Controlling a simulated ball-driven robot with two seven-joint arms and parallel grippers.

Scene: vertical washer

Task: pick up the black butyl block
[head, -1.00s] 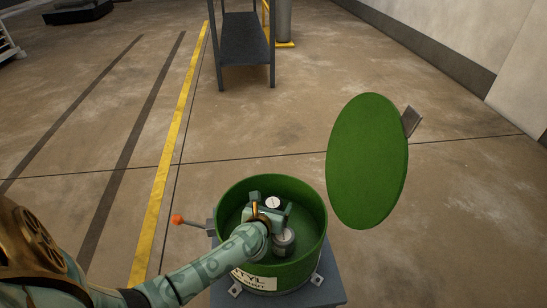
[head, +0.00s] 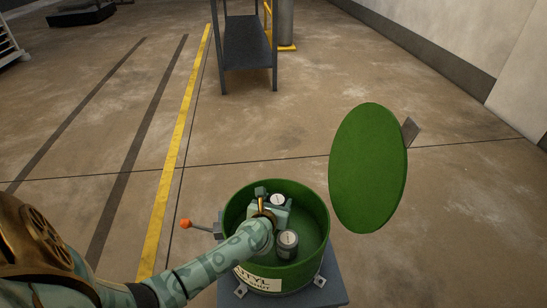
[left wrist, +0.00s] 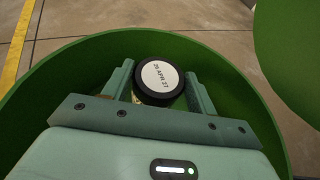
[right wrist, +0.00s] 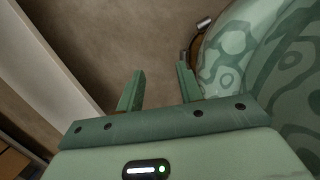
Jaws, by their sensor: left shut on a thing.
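My left gripper (head: 274,204) reaches into the open green drum (head: 319,228). It is shut on a black round block (head: 278,199) with a white label on top. In the left wrist view the block (left wrist: 158,80) sits between the two fingers, its label reading "26 APR 27"; its lower part is hidden.
The drum's round green lid (head: 368,168) stands tilted up at the right. A lever with an orange knob (head: 186,224) sticks out at the left. The drum stands on a grey base (head: 331,285). A dark shelf rack (head: 247,42) is farther back on open floor.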

